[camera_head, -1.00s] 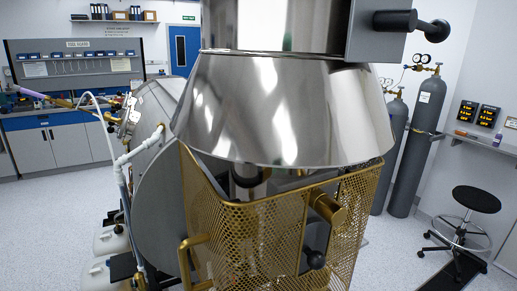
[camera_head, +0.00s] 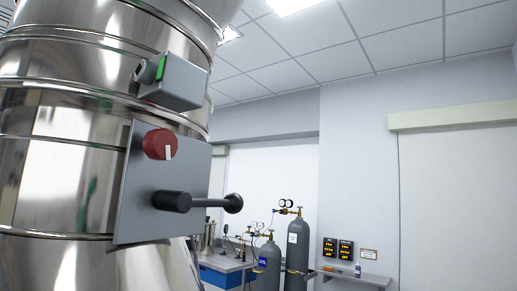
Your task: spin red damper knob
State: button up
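The red damper knob (camera_head: 160,144) is on the upper part of a grey panel (camera_head: 135,215) fixed to the shiny metal duct (camera_head: 55,185). It is round, with a white mark on its lower right part. Below it, a black handle (camera_head: 172,201) with a metal rod and a round black end (camera_head: 233,203) sticks out to the right. A grey box with a green strip (camera_head: 172,82) sits on the duct above the panel. My gripper does not show in this view, and nothing touches the knob.
Grey gas cylinders (camera_head: 298,245) with gauges stand in the background, lower middle. The space right of the panel looks open, apart from the protruding handle.

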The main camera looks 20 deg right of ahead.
aim_at(157, 144)
jog(key=z, duration=1.65)
jog(key=k, duration=0.7)
jog(key=u, duration=0.55)
jog(key=i, duration=1)
